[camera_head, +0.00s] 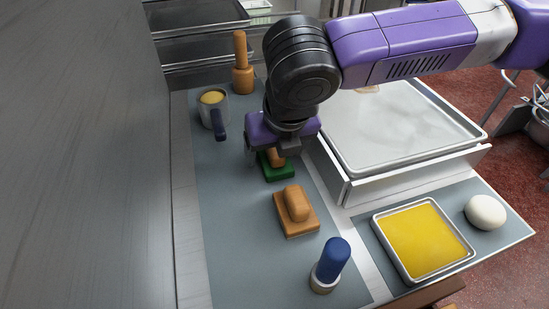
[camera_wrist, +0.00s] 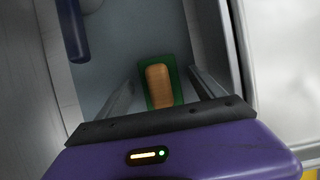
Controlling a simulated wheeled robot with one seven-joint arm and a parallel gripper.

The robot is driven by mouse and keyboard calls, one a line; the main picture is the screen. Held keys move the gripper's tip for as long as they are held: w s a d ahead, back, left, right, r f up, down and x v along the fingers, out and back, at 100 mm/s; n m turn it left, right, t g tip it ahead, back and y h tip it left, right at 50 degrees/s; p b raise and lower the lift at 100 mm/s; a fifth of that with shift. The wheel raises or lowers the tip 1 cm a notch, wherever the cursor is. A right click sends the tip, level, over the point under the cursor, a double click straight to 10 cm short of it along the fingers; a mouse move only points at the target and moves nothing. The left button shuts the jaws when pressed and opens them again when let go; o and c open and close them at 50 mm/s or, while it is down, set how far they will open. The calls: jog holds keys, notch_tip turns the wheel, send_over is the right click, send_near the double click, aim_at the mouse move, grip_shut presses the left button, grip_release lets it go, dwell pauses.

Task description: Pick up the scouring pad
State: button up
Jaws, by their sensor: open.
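The scouring pad, a green pad (camera_head: 277,173) with a wooden handle, lies on the grey mat in the head view, partly hidden by my gripper (camera_head: 270,152). In the wrist view the green pad and its tan handle (camera_wrist: 159,86) show between the two fingers of my gripper (camera_wrist: 162,88). The fingers are apart, one on each side of the pad, with a gap to it. My gripper is open and empty. Whether the fingertips are level with the handle or above it I cannot tell.
A wooden block with a handle (camera_head: 296,212) and a blue-handled tool (camera_head: 330,262) stand nearer on the mat (camera_head: 233,215). A mug (camera_head: 208,117) and a wooden tool (camera_head: 242,75) are behind. A large tray (camera_head: 400,125), a yellow-filled tray (camera_head: 463,262) and a white ball (camera_head: 485,212) are right.

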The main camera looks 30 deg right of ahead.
jog(key=c, duration=1.5)
notch_tip(320, 180, up, 20)
jog(key=p, duration=0.3)
